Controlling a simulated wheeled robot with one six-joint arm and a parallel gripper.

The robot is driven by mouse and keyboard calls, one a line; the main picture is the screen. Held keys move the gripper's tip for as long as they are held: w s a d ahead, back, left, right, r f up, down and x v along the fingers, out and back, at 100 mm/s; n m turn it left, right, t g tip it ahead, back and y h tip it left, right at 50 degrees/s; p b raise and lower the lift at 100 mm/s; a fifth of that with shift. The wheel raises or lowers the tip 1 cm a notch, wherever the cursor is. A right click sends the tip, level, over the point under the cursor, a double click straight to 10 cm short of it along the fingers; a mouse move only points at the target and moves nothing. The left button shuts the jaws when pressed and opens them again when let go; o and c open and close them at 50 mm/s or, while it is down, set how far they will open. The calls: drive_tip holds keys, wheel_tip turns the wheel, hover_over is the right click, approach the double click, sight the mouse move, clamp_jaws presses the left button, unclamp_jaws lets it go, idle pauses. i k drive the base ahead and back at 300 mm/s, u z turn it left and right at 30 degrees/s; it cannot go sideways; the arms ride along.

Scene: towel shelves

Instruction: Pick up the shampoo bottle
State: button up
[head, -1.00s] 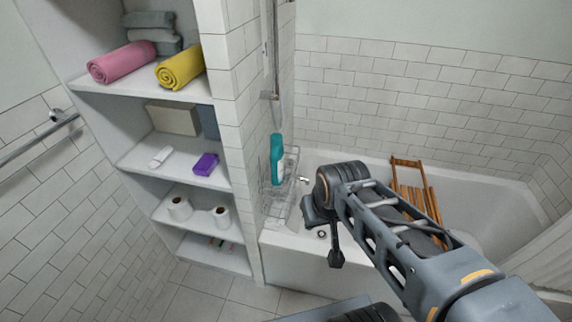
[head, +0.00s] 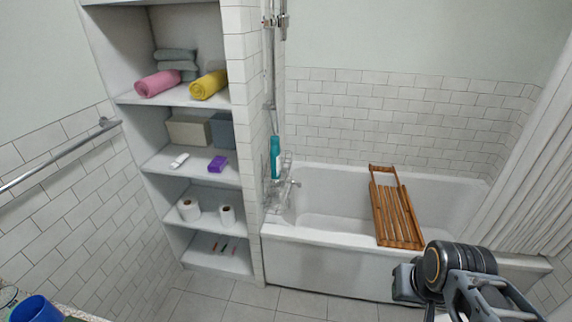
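The shampoo bottle (head: 275,157) is teal with a pale label. It stands upright in a wire rack (head: 270,193) at the left end of the bathtub, against the tiled wall edge. My gripper (head: 418,300) is at the lower right, in front of the tub and well apart from the bottle. Its fingers are partly cut off by the lower picture edge, so I cannot tell whether they are open or shut. Nothing is seen held in it.
A wooden bath tray (head: 395,213) lies across the tub (head: 330,243). Shelves (head: 190,178) at left hold rolled towels, boxes and toilet rolls. A towel bar (head: 60,158) is on the left wall. A curtain (head: 525,170) hangs at right. The floor (head: 240,300) before the shelves is clear.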

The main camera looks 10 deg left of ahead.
sight(275, 158)
drive_tip(key=u, duration=0.7)
drive_tip(key=i, duration=0.55)
drive_tip(key=u, duration=0.85)
drive_tip(key=i, duration=0.75)
